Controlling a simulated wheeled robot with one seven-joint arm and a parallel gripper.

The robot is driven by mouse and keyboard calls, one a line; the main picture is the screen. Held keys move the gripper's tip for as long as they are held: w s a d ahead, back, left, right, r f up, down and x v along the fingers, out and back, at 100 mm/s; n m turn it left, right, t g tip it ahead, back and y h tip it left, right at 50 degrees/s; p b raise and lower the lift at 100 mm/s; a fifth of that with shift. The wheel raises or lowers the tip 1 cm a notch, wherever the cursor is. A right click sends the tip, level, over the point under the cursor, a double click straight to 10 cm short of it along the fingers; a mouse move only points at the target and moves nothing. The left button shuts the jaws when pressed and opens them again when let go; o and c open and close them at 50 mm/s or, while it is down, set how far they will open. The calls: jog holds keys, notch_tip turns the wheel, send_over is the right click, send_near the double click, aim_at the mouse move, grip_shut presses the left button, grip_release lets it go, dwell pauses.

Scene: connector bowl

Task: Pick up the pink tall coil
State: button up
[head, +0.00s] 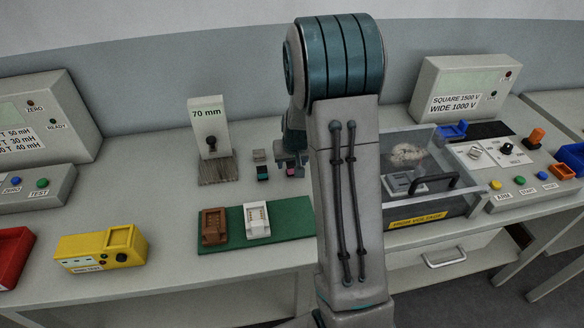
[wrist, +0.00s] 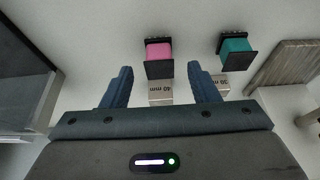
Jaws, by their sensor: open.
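The pink coil (wrist: 158,51), a pink winding between black end plates, stands on the bench in the wrist view. It lies ahead of my gripper (wrist: 160,69), roughly centred between the two blue fingers. The fingers are open, with nothing held. In the head view a small part of the pink coil (head: 291,172) shows beneath my gripper (head: 291,161); my arm hides much around it. A teal coil (wrist: 236,47) stands to its right in the wrist view, and left of it in the head view (head: 262,173).
Grey blocks marked 40 mm (wrist: 160,91) and 30 mm (wrist: 220,82) sit near the coils. A wooden board (head: 218,171) with a 70 mm sign (head: 208,124) stands left. A green mat (head: 284,212) lies in front. A clear-walled box (head: 428,207) stands right.

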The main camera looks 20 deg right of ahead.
jog(key=shift+w+d+f, duration=0.1)
jog(key=shift+w+f, duration=0.1)
jog(key=shift+f, duration=0.45)
jog(key=c, duration=1.1)
jog(key=shift+o, duration=0.2)
jog(key=shift+r, duration=0.1)
